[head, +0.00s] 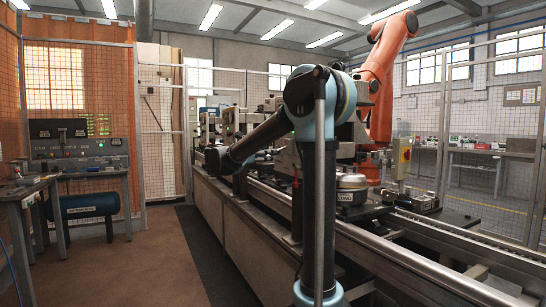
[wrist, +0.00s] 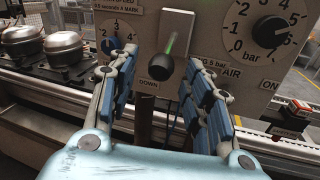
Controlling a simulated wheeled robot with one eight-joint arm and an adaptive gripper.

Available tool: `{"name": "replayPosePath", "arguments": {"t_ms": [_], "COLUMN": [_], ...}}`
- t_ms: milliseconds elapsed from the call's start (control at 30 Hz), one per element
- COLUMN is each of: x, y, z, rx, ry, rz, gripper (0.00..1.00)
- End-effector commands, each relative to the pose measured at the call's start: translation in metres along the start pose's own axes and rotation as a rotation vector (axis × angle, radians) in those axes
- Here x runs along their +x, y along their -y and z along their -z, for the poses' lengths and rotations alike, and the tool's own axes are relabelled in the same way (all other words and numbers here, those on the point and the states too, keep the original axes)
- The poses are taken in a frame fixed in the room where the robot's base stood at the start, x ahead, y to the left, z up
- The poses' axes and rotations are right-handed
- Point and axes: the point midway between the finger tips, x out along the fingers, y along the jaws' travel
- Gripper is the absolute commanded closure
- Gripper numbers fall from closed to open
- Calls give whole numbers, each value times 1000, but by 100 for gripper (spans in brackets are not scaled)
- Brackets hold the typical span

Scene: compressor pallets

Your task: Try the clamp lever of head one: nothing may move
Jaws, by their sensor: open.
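In the wrist view a lever with a round black knob (wrist: 160,67) and a green rod stands in a slot on a pale plate (wrist: 178,20). A label marked DOWN (wrist: 149,84) is below the knob. My gripper (wrist: 159,68) is open, its blue-padded fingers on either side of the lever. The left finger reaches up beside the knob and the right finger is a little right of it. I see gaps beside the knob and no clear contact. In the head view my gripper and the lever are hidden or too small to make out.
Round metal compressors (wrist: 62,45) sit on pallets at left. In the head view a compressor (head: 352,182) is on the conveyor line, before an orange robot (head: 385,50).

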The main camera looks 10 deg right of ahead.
Motion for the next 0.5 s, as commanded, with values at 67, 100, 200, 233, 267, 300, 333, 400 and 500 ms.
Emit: {"name": "replayPosePath", "arguments": {"t_ms": [67, 100, 200, 233, 267, 300, 333, 400, 500], "x": [13, 18, 28, 31, 33, 35, 37, 39, 40], "y": [1, 1, 0, 0, 0, 0, 0, 0, 0], "z": [0, 0, 0, 0, 0, 0, 0, 0, 0], "rx": [0, 0, 0, 0, 0, 0, 0, 0, 0], "ry": [0, 0, 0, 0, 0, 0, 0, 0, 0], "rz": [2, 3, 1, 1, 1, 1, 1, 0, 0], "gripper": [54, 54, 54, 54, 54, 54, 54, 54, 54]}}
